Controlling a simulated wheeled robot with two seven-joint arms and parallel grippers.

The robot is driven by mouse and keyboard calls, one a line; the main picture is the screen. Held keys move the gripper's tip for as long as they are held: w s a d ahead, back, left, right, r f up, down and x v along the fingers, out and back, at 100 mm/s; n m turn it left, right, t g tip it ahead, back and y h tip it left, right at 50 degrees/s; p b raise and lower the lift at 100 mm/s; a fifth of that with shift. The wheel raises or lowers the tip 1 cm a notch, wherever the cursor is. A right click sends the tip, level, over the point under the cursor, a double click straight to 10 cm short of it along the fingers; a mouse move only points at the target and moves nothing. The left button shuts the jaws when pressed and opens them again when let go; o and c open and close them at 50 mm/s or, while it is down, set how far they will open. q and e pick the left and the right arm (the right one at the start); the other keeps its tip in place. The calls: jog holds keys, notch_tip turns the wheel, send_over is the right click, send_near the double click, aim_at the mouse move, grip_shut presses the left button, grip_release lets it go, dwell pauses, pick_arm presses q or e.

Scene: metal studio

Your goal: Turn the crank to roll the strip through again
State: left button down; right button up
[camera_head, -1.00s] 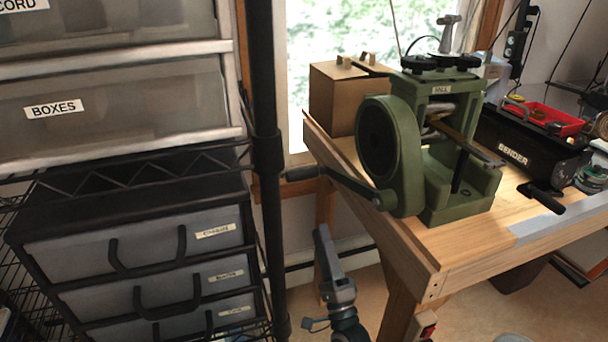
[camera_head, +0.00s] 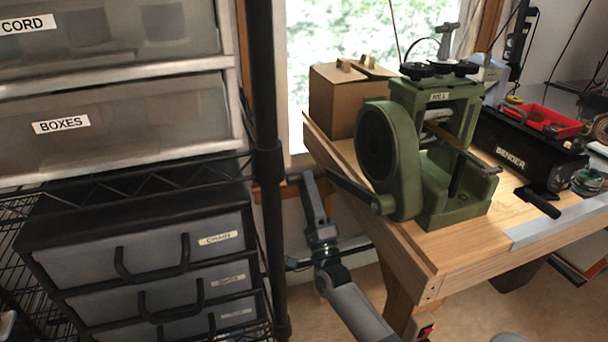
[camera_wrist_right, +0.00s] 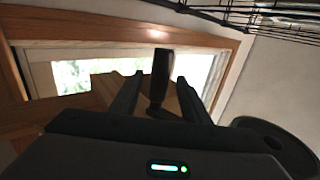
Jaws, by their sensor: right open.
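The green rolling mill (camera_head: 440,190) stands on the wooden bench, with a large round housing on its left side. Its crank arm (camera_head: 352,188) reaches left past the bench edge, and the dark crank handle (camera_head: 292,178) is mostly hidden by my gripper. A narrow brownish strip (camera_head: 455,143) lies at the rollers, pointing right. My right gripper (camera_head: 308,180) is at the handle. In the right wrist view, the handle (camera_wrist_right: 160,75) stands between the two spread fingers (camera_wrist_right: 158,92), with gaps on both sides. My left gripper is not in view.
A black post (camera_head: 268,170) and a rack with drawers (camera_head: 150,255) stand close left of my gripper. A black bender (camera_head: 520,150) and red tray (camera_head: 545,122) are at the right.

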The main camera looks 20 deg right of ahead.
jog(key=shift+x, duration=1.1)
jog(key=shift+w+r, duration=0.25)
jog(key=shift+w, duration=0.1)
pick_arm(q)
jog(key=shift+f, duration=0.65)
pick_arm(e)
jog(key=shift+c, duration=0.5)
grip_shut()
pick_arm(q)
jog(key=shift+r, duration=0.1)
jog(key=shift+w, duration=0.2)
